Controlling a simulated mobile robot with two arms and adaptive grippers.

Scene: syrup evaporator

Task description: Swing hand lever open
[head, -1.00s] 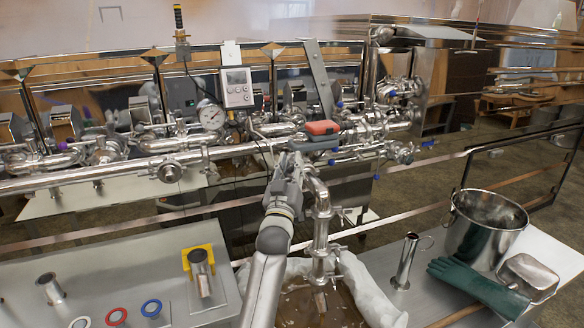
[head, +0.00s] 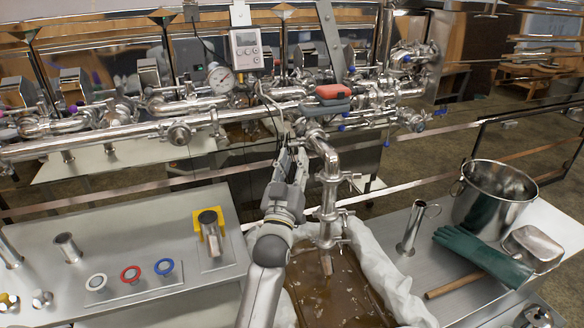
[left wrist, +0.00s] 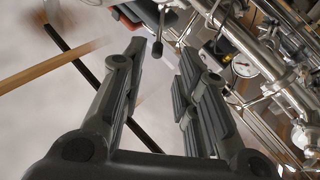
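A lever with a dark knob (left wrist: 157,47) shows in the left wrist view, its thin shiny stem coming from the top edge. It appears between my left gripper's spread fingertips (left wrist: 162,58), with no visible contact. My left gripper (head: 290,165) is open and empty in the head view, just left of the bent steel outlet pipe (head: 328,165). I cannot clearly make out the lever in the head view; the gripper may cover it. My right gripper is in neither view.
Steel piping with a round gauge (head: 221,80) and a red-grey box (head: 333,94) runs behind. Below the outlet is a brown-filled tray lined with white cloth (head: 385,285). A steel pot (head: 492,200) and green gloves (head: 478,255) are at right; a steel bench (head: 120,225) at left.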

